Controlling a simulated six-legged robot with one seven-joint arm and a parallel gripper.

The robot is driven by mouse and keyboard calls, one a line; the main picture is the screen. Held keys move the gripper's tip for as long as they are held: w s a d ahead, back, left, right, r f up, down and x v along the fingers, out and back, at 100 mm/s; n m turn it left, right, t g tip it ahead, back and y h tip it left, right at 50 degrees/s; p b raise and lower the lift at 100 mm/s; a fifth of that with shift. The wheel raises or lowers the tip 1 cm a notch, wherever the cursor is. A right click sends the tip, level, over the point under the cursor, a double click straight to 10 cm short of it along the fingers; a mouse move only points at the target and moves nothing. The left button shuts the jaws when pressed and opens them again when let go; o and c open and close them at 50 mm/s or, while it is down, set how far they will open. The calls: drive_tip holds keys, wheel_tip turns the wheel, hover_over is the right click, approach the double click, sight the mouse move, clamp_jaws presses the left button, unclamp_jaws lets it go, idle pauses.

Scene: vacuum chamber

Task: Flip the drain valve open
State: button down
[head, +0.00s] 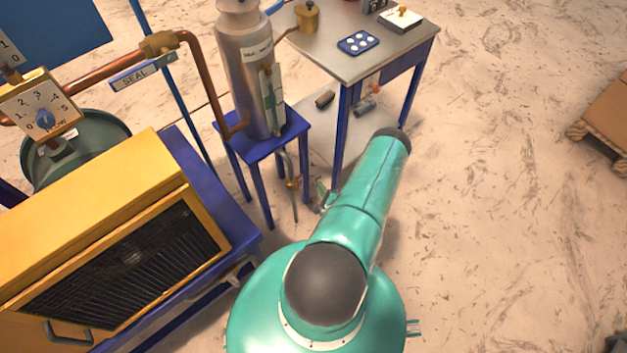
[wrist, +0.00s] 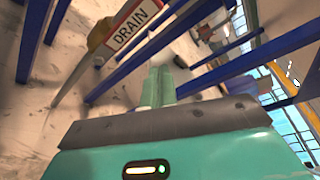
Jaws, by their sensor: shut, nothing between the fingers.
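The drain valve shows in the wrist view as a white lever plate with a red edge (wrist: 135,25) marked DRAIN, beside a brassy body (wrist: 99,35). In the head view a small brass fitting (head: 293,183), seemingly this valve, sits on the thin pipe below the blue stand. My gripper (wrist: 158,83) is shut and empty, its teal fingers just below the DRAIN plate in the picture. I cannot tell whether they touch it. In the head view a small teal part of my gripper (head: 323,196) shows right of the fitting; my arm hides much of it.
A metal-topped table (head: 385,52) stands behind my arm. The yellow unit (head: 95,215) blocks the left. The floor (head: 510,220) at right is open.

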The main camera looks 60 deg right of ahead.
drive_tip(key=v, duration=0.4)
drive_tip(key=shift+s+a+f, duration=0.15)
drive_tip(key=shift+f, duration=0.2)
idle(0.3)
